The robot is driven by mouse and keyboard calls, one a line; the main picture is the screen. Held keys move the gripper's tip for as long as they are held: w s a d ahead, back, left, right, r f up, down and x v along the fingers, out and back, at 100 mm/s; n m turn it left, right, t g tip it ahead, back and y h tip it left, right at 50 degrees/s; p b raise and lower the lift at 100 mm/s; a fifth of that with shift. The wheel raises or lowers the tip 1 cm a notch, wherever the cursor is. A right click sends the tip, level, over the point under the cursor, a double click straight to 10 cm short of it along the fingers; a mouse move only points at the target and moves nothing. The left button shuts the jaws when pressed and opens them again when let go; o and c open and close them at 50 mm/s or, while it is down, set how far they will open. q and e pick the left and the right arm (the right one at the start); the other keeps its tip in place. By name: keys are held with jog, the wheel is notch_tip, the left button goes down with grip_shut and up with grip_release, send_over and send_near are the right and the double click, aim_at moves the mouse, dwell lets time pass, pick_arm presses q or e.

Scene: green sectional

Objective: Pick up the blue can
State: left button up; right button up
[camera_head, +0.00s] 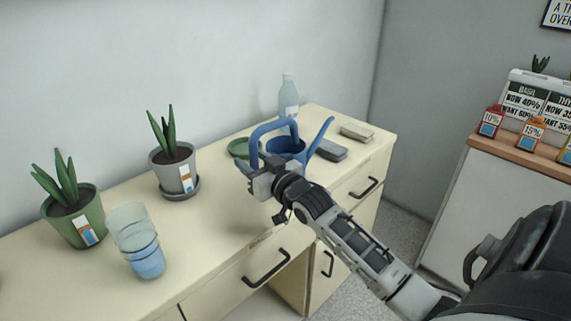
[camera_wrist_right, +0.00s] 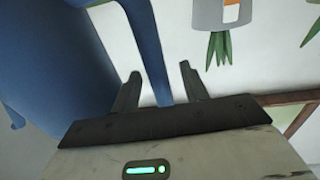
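The blue can is a watering can (camera_head: 287,146) with a tall looped handle and a spout toward the right. It stands on the cream cabinet top (camera_head: 215,222). My right gripper (camera_head: 252,165) is at the handle's left side, low down. In the right wrist view the can's body (camera_wrist_right: 55,60) fills the left, and its handle strip passes between the two fingers of my right gripper (camera_wrist_right: 160,88). The fingers are apart, with gaps beside the handle, so the gripper is open around it. The wrist hides part of the can's lower body. My left gripper is not in view.
A clear bottle (camera_head: 288,97) stands behind the can. A green dish (camera_head: 239,147) is to its left, and grey boxes (camera_head: 330,150) (camera_head: 357,132) to its right. Potted plants (camera_head: 174,170) (camera_head: 75,217) and stacked cups (camera_head: 137,242) stand farther left. Bare top lies between.

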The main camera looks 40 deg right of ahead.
aim_at(256, 149)
grip_shut()
jog(key=shift+r, duration=0.15)
jog(key=shift+r, duration=0.55)
notch_tip(256, 149, up, 2)
jog(key=shift+r, duration=0.2)
jog(key=s+d+r, duration=0.5)
jog(key=s+r, duration=0.4)
jog(key=s, duration=0.4)
jog(key=shift+r, duration=0.25)
